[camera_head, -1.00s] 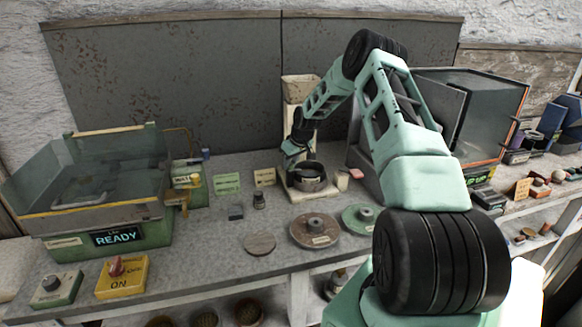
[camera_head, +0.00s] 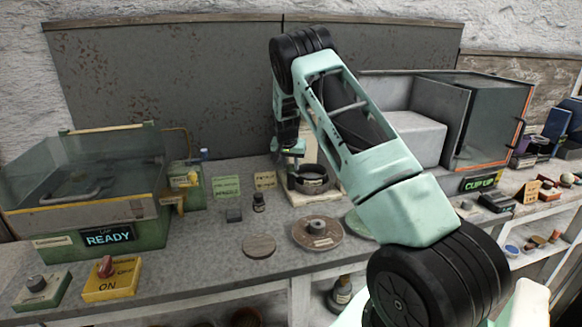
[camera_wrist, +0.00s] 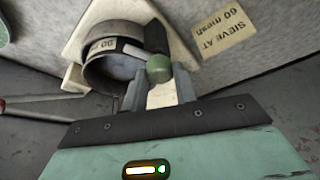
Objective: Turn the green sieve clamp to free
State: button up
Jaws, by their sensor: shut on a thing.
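In the head view the sieve (camera_head: 311,181) is a dark ring on a pale base at the back middle of the bench. My gripper (camera_head: 291,160) is at its back left rim there. The clamp is too small and covered to make out in that view.
A label reading "SIEVE AT 60 mesh" (camera_wrist: 224,32) lies near the sieve.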

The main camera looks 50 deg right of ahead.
jog(key=shift+w+m+g, duration=0.15)
jog(key=shift+m+g, duration=0.45)
jog(key=shift+m, duration=1)
jog(key=o, duration=1)
jog(key=shift+c, duration=0.2)
jog(key=b+v, duration=0.3)
jog(key=v, duration=1.4)
jog(key=shift+a, duration=0.4)
jog(key=shift+r, duration=0.1)
